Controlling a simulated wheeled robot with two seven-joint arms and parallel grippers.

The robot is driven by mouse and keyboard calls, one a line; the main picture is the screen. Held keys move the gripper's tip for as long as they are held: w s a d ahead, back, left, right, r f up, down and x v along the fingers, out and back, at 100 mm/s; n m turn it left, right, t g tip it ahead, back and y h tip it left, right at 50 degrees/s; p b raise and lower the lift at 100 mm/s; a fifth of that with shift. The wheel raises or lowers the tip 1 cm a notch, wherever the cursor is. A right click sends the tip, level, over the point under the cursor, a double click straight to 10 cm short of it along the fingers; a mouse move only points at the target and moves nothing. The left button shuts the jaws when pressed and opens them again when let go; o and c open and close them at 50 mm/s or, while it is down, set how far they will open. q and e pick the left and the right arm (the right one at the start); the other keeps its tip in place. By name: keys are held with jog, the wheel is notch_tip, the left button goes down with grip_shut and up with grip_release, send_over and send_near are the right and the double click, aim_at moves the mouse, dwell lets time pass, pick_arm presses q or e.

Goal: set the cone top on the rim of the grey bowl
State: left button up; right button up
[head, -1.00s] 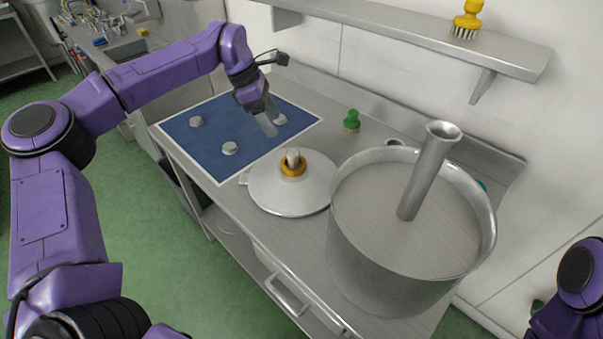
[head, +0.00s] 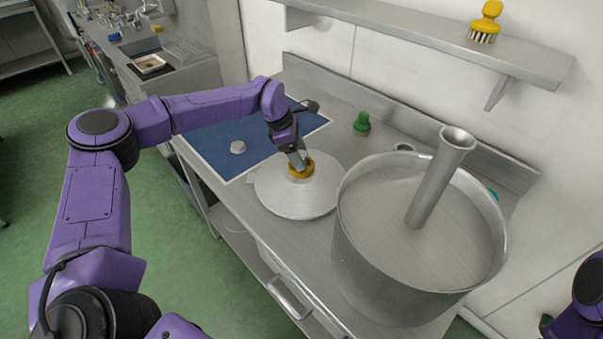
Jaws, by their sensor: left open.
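The cone top (head: 298,201) is a wide, shallow grey lid with an orange collar (head: 301,172) at its middle. It lies on the steel counter, left of the grey bowl. The grey bowl (head: 385,265) is a large deep metal vessel with an open rim. A flared metal tube (head: 434,180) stands tilted inside it. My left gripper (head: 300,165) is open at the middle of the cone top, its fingers down at the collar. The fingers hide the knob, and I cannot tell whether they touch it. My right gripper is out of view.
A green-topped object (head: 362,123) stands behind the cone top. A wall shelf (head: 430,45) with a yellow brush (head: 485,22) hangs above the back of the counter.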

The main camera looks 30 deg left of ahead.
pick_arm(q)
jog(key=shift+f, duration=0.15)
grip_shut()
dwell(1.2)
jog(key=shift+w, duration=0.1)
